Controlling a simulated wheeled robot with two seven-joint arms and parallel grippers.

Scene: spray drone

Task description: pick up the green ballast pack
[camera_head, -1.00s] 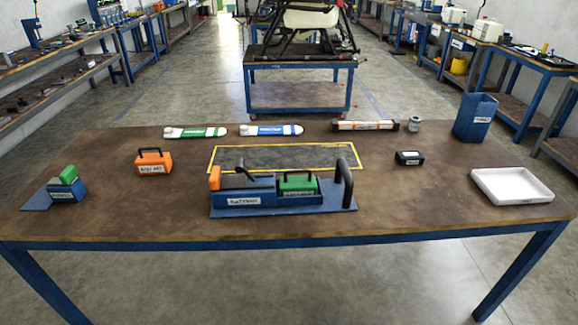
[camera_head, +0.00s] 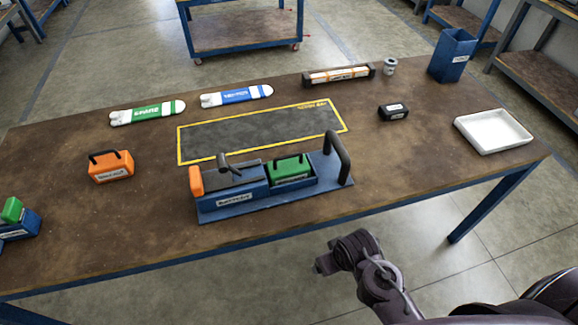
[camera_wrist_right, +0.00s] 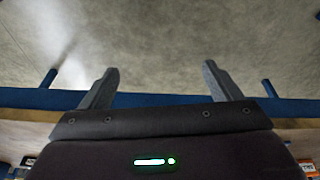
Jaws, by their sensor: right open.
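The green ballast pack (camera_head: 290,168) has a dark handle on top. It sits in the right bay of the blue battery fixture (camera_head: 330,186), near the table's front edge. My right arm shows at the lower right of the head view, in front of the table and apart from the pack. In the right wrist view my right gripper (camera_wrist_right: 160,88) is open, with nothing between its fingers; floor and a blue table edge lie beyond. The left gripper is not in view.
The fixture has a black upright handle (camera_head: 338,152) on its right and an orange block (camera_head: 196,181) on its left. An orange pack (camera_head: 110,169) stands left; a small black box (camera_head: 393,112) and white tray (camera_head: 492,131) stand right. A yellow-edged mat (camera_head: 179,146) lies behind.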

